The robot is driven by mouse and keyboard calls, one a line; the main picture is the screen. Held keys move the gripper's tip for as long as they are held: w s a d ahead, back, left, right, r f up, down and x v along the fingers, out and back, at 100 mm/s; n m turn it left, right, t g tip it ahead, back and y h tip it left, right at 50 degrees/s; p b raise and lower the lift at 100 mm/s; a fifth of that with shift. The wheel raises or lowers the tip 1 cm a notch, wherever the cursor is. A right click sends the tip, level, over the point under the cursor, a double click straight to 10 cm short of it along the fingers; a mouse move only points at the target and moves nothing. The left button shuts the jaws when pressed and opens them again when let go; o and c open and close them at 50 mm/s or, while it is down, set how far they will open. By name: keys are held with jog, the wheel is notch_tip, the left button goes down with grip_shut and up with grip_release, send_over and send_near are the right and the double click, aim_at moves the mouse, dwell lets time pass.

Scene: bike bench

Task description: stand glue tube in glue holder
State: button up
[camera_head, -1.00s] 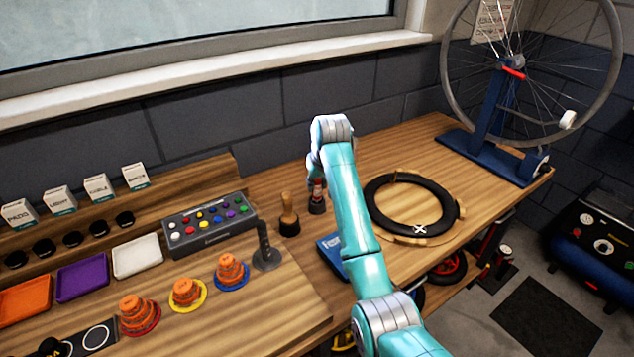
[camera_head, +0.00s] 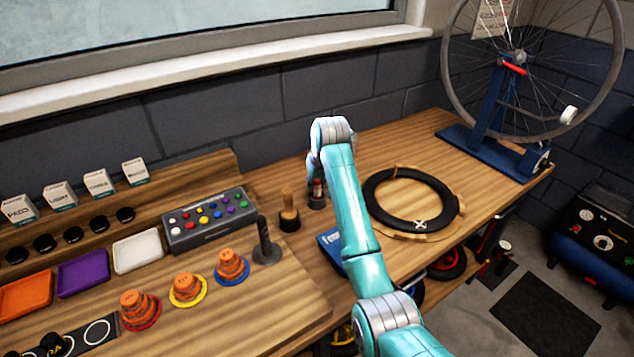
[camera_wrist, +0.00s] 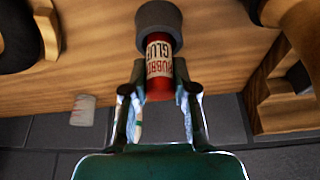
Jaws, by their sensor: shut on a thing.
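The glue tube is red with a pale label and stands in the wrist view (camera_wrist: 159,62). It also shows as a small red and white shape left of my arm in the head view (camera_head: 317,186). The glue holder is a dark round cup in the head view (camera_head: 317,203) and a grey ring in the wrist view (camera_wrist: 158,15). One end of the tube appears to be inside the holder; how deep I cannot tell. My gripper (camera_wrist: 159,94) is shut on the tube, one finger on each side. In the head view my arm mostly hides the gripper.
A wooden-handled tool (camera_head: 288,212) stands just left of the holder. A black tyre (camera_head: 412,198) lies on the right, and a blue box (camera_head: 331,246) lies in front, partly behind my arm. A dark post (camera_head: 265,243) stands farther left. The back wall is close behind.

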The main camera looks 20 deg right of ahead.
jog(key=shift+f, duration=0.3)
jog(key=o, duration=1)
jog(key=shift+r, duration=0.1)
